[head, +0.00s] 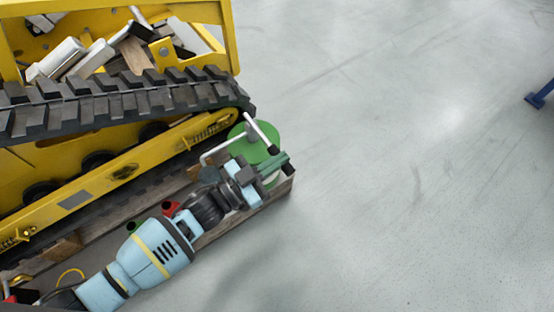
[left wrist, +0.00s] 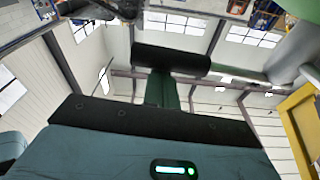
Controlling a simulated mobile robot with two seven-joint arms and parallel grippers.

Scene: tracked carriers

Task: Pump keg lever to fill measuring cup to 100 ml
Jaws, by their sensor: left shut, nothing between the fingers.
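A green keg (head: 265,134) stands on the wooden pallet at the right end of a yellow tracked carrier. A pale lever (head: 257,129) slants across its top, and a thin white spout pipe (head: 222,149) runs left from it. Below the pipe end is a small dark, see-through shape (head: 209,174), perhaps the measuring cup; its level cannot be read. My left gripper (head: 284,164) is shut and empty, just in front of the keg near the lever's lower end; contact is unclear. Its dark fingertips (left wrist: 171,61) show in the left wrist view, with part of the green keg (left wrist: 309,9) at upper right. My right gripper is not in view.
The yellow carrier (head: 100,183) with its black track (head: 120,100) fills the left side and bears scrap pieces. Small red and green items lie on the pallet (head: 240,218) beside my arm. The grey floor at right is clear, except a blue foot (head: 537,99) at the far edge.

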